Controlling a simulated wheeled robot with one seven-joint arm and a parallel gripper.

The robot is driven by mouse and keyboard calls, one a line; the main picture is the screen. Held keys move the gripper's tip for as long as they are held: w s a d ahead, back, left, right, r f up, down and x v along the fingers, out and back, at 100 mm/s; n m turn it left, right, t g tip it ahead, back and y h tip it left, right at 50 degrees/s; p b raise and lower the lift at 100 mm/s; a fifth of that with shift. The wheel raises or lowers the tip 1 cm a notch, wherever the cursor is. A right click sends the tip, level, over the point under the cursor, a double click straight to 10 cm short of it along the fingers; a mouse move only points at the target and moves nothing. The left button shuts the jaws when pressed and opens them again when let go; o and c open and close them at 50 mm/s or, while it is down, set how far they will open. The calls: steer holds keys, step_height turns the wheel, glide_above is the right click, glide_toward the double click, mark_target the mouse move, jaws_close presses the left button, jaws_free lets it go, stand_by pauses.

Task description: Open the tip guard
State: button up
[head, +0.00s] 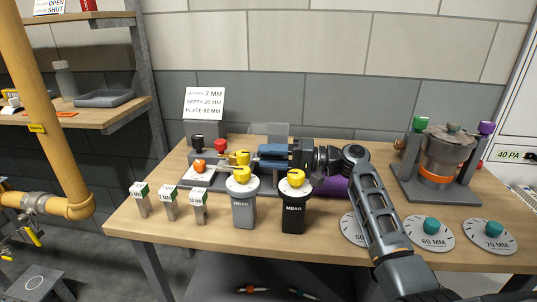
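A fixture (182,178) stands at the back left of the workbench, with a red knob, an orange knob and brass-yellow parts. A clear, see-through panel (265,130) stands upright behind its right part; it may be the tip guard, but I cannot tell for sure. My arm comes in from the lower right and bends left at the wrist. My gripper (288,153) points left at the fixture, beside blue parts (272,151). Its fingertips are small and partly hidden, so I cannot tell whether it is open or touching anything.
A grey canister (243,209) and a black canister (293,214), both yellow-topped, stand in front of my gripper. Three small labelled blocks (169,206) stand at the left. Numbered discs (430,235) lie front right. A pot stand (440,165) is behind them. A sign (204,103) stands at the back.

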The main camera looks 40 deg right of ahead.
steer(key=shift+w+a, duration=0.2)
jaws_close()
stand_by(0.6)
